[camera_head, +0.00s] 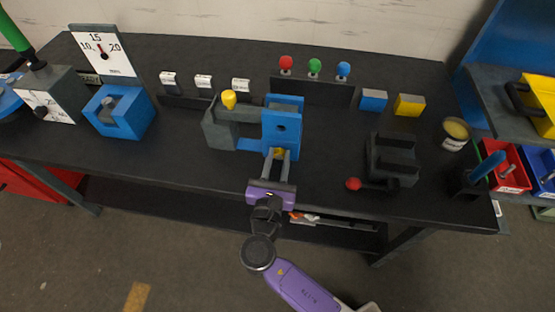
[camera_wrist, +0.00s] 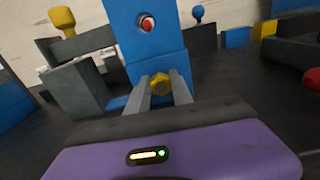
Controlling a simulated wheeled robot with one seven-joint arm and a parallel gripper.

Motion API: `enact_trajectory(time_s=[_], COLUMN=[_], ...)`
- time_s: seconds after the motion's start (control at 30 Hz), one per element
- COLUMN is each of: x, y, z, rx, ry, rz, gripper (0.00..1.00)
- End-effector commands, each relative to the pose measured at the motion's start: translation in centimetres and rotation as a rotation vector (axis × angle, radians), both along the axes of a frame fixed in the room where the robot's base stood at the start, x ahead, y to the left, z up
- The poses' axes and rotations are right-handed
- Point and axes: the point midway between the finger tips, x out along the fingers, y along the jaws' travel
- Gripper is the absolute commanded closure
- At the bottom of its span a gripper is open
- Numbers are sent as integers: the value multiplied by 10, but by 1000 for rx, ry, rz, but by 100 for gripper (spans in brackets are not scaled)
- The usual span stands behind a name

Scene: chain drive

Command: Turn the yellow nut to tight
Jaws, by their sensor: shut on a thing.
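The yellow nut (camera_head: 279,153) is low on the front of the blue upright block (camera_head: 283,127). In the wrist view the yellow nut (camera_wrist: 160,84) shows as a hexagon with a darker centre, between the two grey fingers. My gripper (camera_head: 276,157) reaches in from the front of the table and is shut on the nut; it also shows in the wrist view (camera_wrist: 161,92). The block (camera_wrist: 148,32) has a round hole higher up, with something red and white visible in it. The nut's sides are partly hidden by the fingers.
A grey block with a yellow knob (camera_head: 229,99) stands left of the blue block. Behind are a rack with red, green and blue knobs (camera_head: 314,68). A black fixture with a red-ended lever (camera_head: 353,184) is to the right. The table front between is clear.

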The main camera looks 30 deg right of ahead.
Motion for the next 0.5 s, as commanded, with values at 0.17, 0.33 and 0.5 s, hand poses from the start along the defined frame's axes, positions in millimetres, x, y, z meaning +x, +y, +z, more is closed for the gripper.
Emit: enact_trajectory(time_s=[0.17,0.33,0.5], x=[-1,-2,-2], y=[0,-1,-2], z=[-2,-2,-2], rx=[122,216,280], ry=[-90,-157,-205], rz=[1,1,1], gripper=[100,100,100])
